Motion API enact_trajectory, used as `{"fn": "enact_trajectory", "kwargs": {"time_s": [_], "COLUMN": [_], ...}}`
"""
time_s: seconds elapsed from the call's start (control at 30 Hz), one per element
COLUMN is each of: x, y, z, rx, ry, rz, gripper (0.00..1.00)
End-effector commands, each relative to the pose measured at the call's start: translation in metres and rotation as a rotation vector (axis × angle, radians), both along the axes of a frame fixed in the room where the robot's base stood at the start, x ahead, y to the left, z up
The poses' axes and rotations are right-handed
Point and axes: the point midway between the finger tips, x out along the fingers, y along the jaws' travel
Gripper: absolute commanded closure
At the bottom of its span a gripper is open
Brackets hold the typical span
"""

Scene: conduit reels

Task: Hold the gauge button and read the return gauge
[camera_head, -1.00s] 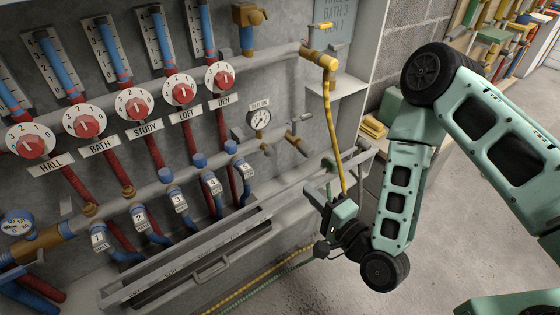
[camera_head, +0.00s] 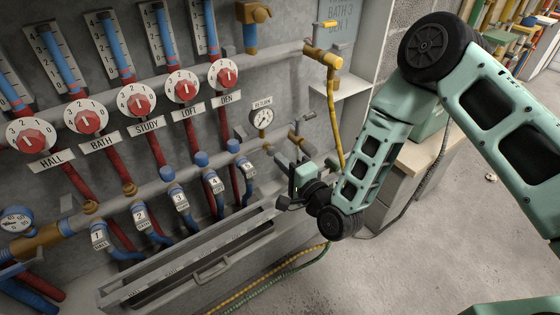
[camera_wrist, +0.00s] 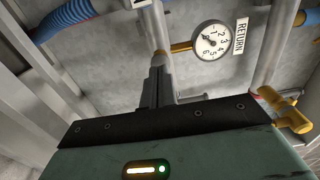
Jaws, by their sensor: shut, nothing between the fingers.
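The return gauge (camera_head: 261,119) is a round white dial on the wall under a RETURN label (camera_head: 262,103). It also shows in the wrist view (camera_wrist: 211,40), right of my fingers, with its own RETURN label beside it. Its dark needle is too small to read surely. My gripper (camera_head: 277,153) is below and slightly right of the gauge in the head view. In the wrist view my gripper (camera_wrist: 157,75) has its fingers together, empty, pointing at the pipework beside the gauge. I cannot make out the gauge button; the fingers may hide it. Contact cannot be told.
A brass-handled valve (camera_head: 296,141) sits close right of my gripper. A yellow hose (camera_head: 334,115) hangs behind my arm. A grey trough (camera_head: 190,265) runs below the blue-capped valves. Red-knobbed dials (camera_head: 137,100) line the wall at left.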

Motion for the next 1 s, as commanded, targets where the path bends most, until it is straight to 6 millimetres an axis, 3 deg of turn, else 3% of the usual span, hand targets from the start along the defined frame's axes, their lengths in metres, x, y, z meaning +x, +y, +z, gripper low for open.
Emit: {"fn": "enact_trajectory", "kwargs": {"time_s": [0.53, 0.73, 1.0], "x": [0.011, 0.026, 0.027], "y": [0.007, 0.017, 0.017], "z": [0.0, 0.0, 0.001], "rx": [-0.001, 0.001, 0.001], "ry": [0.001, -0.001, -0.003], "rz": [-0.001, -0.002, -0.002], "gripper": [1.0, 1.0, 1.0]}}
